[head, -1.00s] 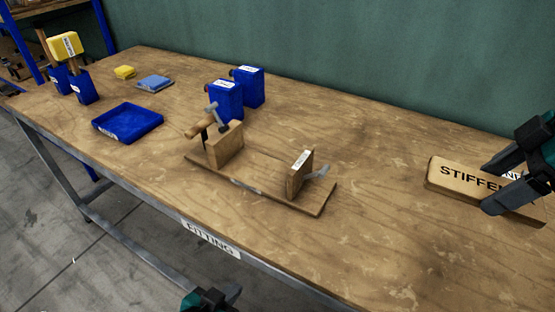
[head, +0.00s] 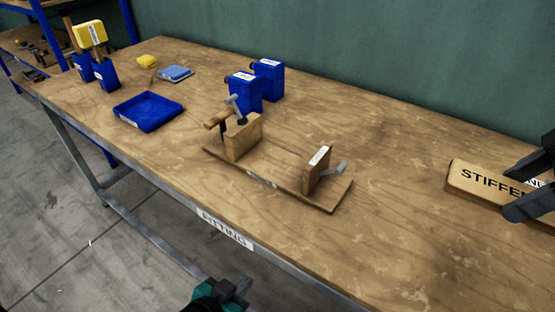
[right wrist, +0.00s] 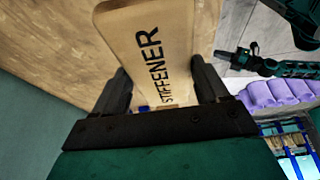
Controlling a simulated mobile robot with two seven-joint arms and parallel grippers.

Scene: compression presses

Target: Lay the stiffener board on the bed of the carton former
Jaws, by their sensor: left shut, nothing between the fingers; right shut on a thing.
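The stiffener board (head: 470,186) is a pale wooden slab with black lettering, at the right of the head view. My right gripper (head: 522,192) is shut on it, one finger on each side, and the board also shows in the right wrist view (right wrist: 135,25). Whether it touches the table is hard to tell. A wooden fixture, apparently the carton former (head: 275,188), stands mid-table with two upright blocks on a flat base. My left gripper (head: 232,288) is shut and empty, low in front of the table edge.
Two blue blocks (head: 244,93) stand behind the fixture. A blue tray (head: 148,112), a light blue item (head: 175,73), a yellow item (head: 147,62) and yellow-topped blue blocks (head: 106,75) are at the left. The wooden table (head: 400,210) is clear between fixture and board.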

